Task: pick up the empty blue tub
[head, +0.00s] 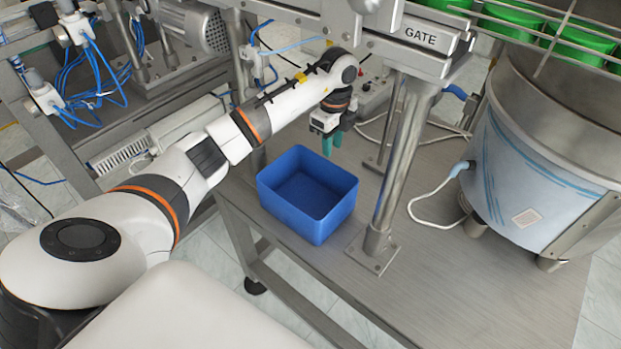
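The blue tub (318,226) stands upright on the steel table, near its left edge and left of a steel post. Its inside looks empty. My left gripper (332,146) points down by the tub's far right rim. Its two teal fingertips show apart, with nothing seen between them. The tips end just above or behind the rim, and I cannot tell which. I see no contact with the tub. My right gripper is not in view.
The steel post (402,160) rises from the table (440,290) close to the tub's right side. A large round feeder bowl (530,165) stands at the right. The front table area is clear.

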